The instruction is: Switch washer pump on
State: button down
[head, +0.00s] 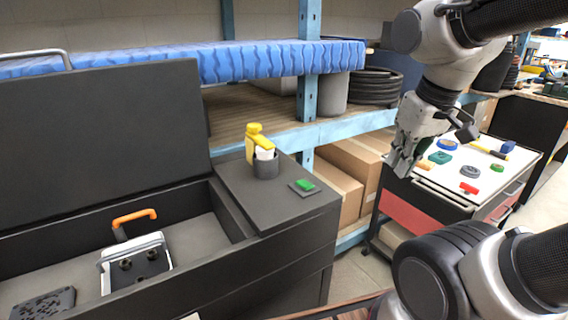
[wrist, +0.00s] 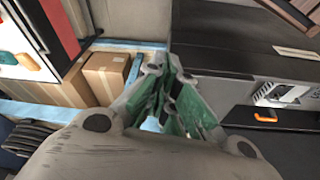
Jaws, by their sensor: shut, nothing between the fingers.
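The washer is a dark grey chest (head: 262,228) with its lid (head: 95,140) raised. On the flat top at its right end sits a green switch (head: 305,184) on a small dark plate. I cannot tell from its look whether it is on or off. My gripper (head: 404,168) hangs to the right of the switch and apart from it, in front of the tool cart. In the wrist view my gripper (wrist: 172,75) has its green-padded fingers together, with nothing between them. The switch cannot be made out in the wrist view.
A dark cup (head: 266,165) with a yellow bottle (head: 252,140) stands behind the switch. An orange handle (head: 134,216) and a metal unit (head: 136,262) are inside the chest. Cardboard boxes (head: 338,190) fill the lower shelf. The tool cart (head: 450,180) stands at the right.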

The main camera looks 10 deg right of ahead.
jog(key=w+a+n+g, duration=0.2)
jog(key=w+a, duration=0.3)
jog(key=w, duration=0.1)
jog(key=n+g, duration=0.2)
jog(key=n, duration=0.9)
send_over(303, 191)
jog(key=w, duration=0.2)
notch_tip(303, 191, up, 3)
jog(key=a+n, duration=0.1)
jog(key=n, duration=0.4)
jog(key=f+n, duration=0.1)
jog(key=f, duration=0.3)
jog(key=s+f, duration=0.1)
jog(key=f, duration=0.4)
jog(key=d+f+n, duration=0.1)
jog(key=f, duration=0.4)
jog(key=shift+s+n+g+h, duration=0.3)
jog(key=shift+g, duration=0.1)
jog(key=shift+r, duration=0.1)
